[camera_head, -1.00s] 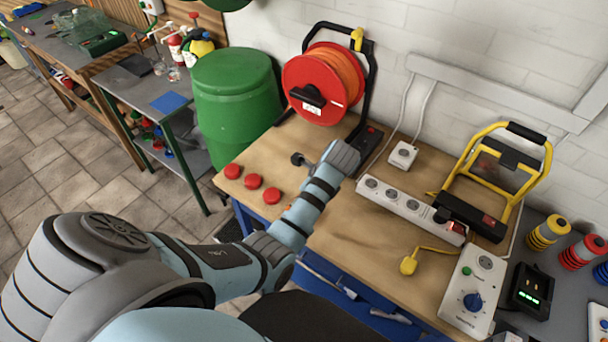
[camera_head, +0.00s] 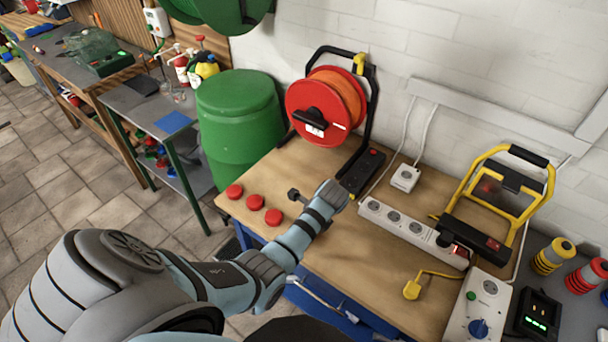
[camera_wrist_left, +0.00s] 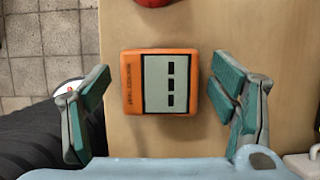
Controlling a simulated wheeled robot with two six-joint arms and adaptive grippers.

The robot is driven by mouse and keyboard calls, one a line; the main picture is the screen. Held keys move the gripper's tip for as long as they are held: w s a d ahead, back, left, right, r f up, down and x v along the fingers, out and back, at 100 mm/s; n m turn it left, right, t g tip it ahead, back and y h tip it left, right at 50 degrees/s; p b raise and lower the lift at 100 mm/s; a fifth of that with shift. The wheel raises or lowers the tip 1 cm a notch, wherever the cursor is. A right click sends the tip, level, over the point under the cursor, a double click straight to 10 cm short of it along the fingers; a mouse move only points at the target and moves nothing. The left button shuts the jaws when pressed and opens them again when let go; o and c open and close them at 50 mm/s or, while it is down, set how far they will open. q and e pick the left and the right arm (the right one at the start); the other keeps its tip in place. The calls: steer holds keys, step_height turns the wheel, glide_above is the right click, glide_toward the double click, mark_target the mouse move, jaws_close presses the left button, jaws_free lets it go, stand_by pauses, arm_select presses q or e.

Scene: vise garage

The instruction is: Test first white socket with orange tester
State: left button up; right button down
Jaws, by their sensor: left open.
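The orange tester (camera_wrist_left: 160,81) lies on the wooden tabletop in the left wrist view, its pale face with dark slots upward. My left gripper (camera_wrist_left: 163,92) is open, with one finger on each side of the tester and a small gap at both sides. In the head view my own arm hides the tester and the fingers. A white power strip (camera_head: 411,231) with several round sockets lies on the bench to the right of my left wrist. A single white socket box (camera_head: 404,178) sits behind the strip. My right gripper is not in view.
Several red round pieces (camera_head: 254,202) lie at the bench's left edge. A red-orange cable reel (camera_head: 327,105) stands behind, a yellow-framed lamp (camera_head: 497,200) at right. Clear wood lies below the strip.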

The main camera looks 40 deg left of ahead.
arm_select(q)
steer(key=c, duration=1.2)
steer(key=shift+o, duration=0.2)
steer(key=shift+r, duration=0.1)
